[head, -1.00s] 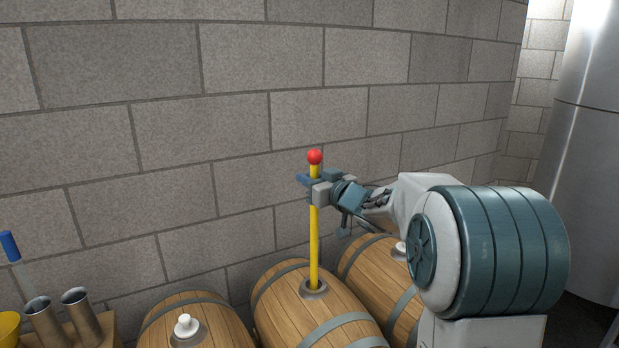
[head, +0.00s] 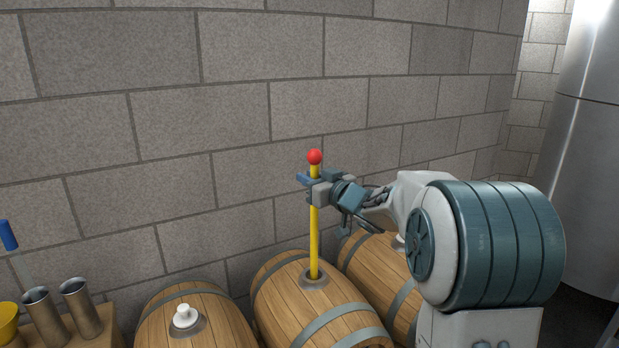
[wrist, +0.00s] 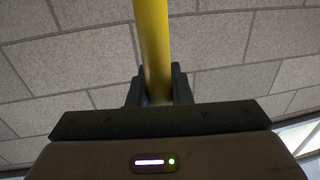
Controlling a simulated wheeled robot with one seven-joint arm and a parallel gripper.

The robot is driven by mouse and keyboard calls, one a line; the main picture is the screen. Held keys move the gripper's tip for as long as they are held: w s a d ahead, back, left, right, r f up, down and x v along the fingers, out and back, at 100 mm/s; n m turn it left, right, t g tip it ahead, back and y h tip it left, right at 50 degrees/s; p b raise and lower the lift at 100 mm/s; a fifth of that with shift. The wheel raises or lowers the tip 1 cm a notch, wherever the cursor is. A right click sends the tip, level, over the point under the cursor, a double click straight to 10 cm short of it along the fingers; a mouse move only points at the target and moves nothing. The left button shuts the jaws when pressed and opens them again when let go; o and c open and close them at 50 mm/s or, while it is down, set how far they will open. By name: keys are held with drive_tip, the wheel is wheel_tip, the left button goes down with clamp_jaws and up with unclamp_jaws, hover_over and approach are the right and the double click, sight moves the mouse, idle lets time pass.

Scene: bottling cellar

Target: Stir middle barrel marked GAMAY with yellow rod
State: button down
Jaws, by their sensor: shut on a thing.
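The yellow rod (head: 314,235) has a red ball on top and stands nearly upright in the bung hole of the middle barrel (head: 290,300). Its lower end is hidden inside the barrel. My gripper (head: 314,186) is shut on the rod a little below the red ball. In the wrist view the rod (wrist: 152,45) runs up from between the fingers (wrist: 158,88). No GAMAY marking can be read in these frames.
The left barrel (head: 215,325) has a white bung (head: 186,317) in its hole. The right barrel (head: 372,262) is partly behind my arm. Metal cylinders (head: 80,308), a yellow container (head: 8,325) and a blue-handled tool (head: 8,236) are at lower left. A block wall (head: 170,125) stands close behind.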

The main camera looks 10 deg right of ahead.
drive_tip(key=shift+f+b, duration=0.3)
drive_tip(key=shift+f, duration=0.45)
drive_tip(key=b, duration=0.5)
hover_over(316, 238)
drive_tip(key=x, duration=0.3)
drive_tip(key=shift+s+d+f, duration=0.1)
drive_tip(key=shift+d+f, duration=0.05)
drive_tip(key=shift+f, duration=3.2)
drive_tip(key=shift+f+b, duration=2.6)
drive_tip(key=shift+f, duration=0.9)
